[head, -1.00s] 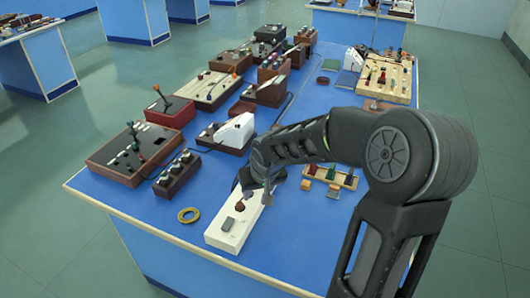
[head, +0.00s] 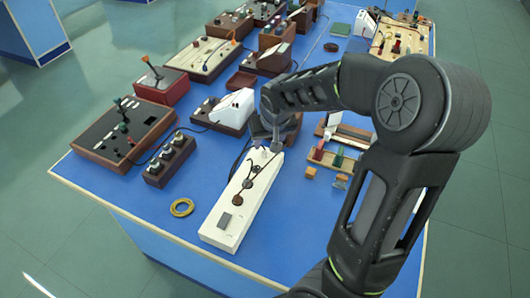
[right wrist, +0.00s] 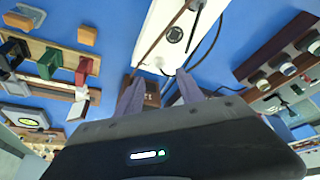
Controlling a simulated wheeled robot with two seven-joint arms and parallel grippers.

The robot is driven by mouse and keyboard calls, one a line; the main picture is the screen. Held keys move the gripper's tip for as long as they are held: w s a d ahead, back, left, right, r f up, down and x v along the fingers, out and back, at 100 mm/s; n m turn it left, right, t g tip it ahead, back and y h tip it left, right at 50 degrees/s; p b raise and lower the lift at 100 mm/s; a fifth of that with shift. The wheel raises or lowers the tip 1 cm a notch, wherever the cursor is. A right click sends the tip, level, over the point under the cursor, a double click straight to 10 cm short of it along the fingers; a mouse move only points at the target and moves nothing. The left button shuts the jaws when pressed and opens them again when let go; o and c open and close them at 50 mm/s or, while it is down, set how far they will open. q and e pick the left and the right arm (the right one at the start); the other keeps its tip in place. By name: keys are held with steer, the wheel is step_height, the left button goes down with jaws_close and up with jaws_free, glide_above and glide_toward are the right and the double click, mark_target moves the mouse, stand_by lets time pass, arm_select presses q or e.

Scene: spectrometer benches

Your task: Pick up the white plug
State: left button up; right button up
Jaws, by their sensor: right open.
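A white power strip (head: 212,236) lies on the blue bench top, with a grey switch (head: 224,220) at its near end and round dark sockets along it. The strip also shows at the top of the right wrist view (right wrist: 157,38). My right gripper (head: 267,146) is over the strip's far end. Its two fingers (right wrist: 158,82) are apart, near the strip's end, with nothing clearly between them. A small pale shape (head: 262,155) shows by the fingertips; I cannot tell whether it is the white plug. My left gripper is out of view.
A brown block with knobs (head: 170,160) and a white device on a brown base (head: 234,108) stand further back. A dark cable runs beside the strip. A wooden tray with coloured pieces (head: 335,160) is to the right.

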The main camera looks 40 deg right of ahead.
mark_target(265, 151)
steer(key=shift+x, duration=0.85)
steer(key=shift+f, duration=0.1)
steer(key=p+x, duration=0.1)
steer(key=x, duration=0.4)
steer(key=shift+c, duration=0.4)
jaws_close()
